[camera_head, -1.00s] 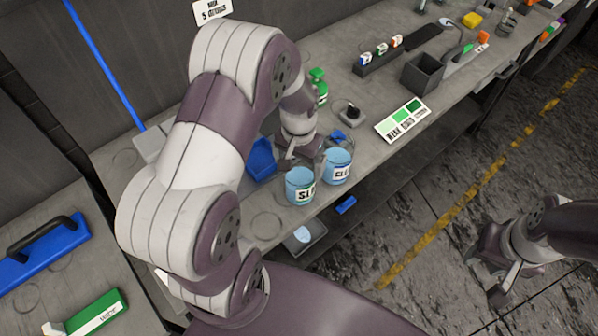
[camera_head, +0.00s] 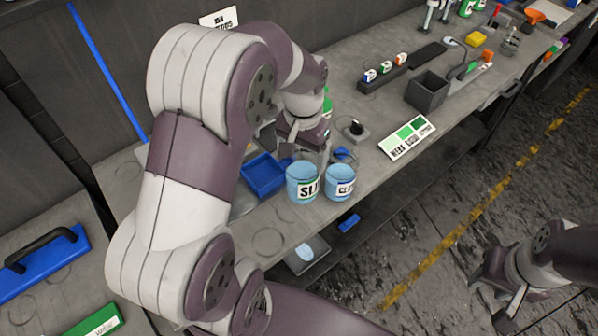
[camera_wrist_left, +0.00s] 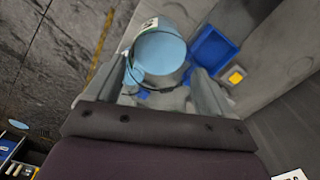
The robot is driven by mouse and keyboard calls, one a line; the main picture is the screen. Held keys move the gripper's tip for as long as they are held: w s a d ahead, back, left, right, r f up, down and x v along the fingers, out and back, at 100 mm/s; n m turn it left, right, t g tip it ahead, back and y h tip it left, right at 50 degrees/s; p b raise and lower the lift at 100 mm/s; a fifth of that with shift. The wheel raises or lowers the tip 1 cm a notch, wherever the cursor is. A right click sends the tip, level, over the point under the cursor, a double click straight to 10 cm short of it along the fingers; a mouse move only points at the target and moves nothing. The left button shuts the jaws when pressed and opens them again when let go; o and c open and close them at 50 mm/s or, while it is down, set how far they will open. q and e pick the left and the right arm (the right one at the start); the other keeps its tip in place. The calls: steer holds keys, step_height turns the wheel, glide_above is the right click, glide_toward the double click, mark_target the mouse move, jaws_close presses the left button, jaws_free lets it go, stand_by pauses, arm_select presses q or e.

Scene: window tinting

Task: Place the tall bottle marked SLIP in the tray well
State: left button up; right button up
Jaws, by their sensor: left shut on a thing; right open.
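The light-blue bottle with a label reading "SLI" (camera_head: 303,183) is held by my left gripper (camera_head: 312,148), which is shut on it just above the bench front. It looks upright; the label's end is turned out of sight. In the left wrist view the blue bottle (camera_wrist_left: 160,54) fills the space between the fingers. A blue open tray (camera_head: 264,176) lies on the bench left of the bottle and also shows in the wrist view (camera_wrist_left: 209,54). My right gripper (camera_head: 503,297) is open and empty at the lower right, over the floor.
A second light-blue container marked "CL" (camera_head: 341,184) stands close right of the held bottle. A blue piece (camera_head: 343,154), a small dark-topped object (camera_head: 356,130) and a green swatch card (camera_head: 407,138) are nearby. A dark box (camera_head: 427,92) stands farther right.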

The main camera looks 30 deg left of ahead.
arm_select(q)
steer(key=w+a+r+p, duration=0.1)
steer(key=w+a, duration=0.1)
steer(key=a, duration=0.5)
steer(key=w+a+r+p, duration=0.1)
steer(key=w+a+r, duration=0.1)
steer(key=a, duration=0.6)
step_height(320, 180, down, 10)
steer(key=p, duration=0.3)
steer(key=shift+s+d, duration=0.25)
steer(key=shift+d, duration=0.2)
steer(key=shift+f, duration=0.25)
steer(key=o, duration=1.3)
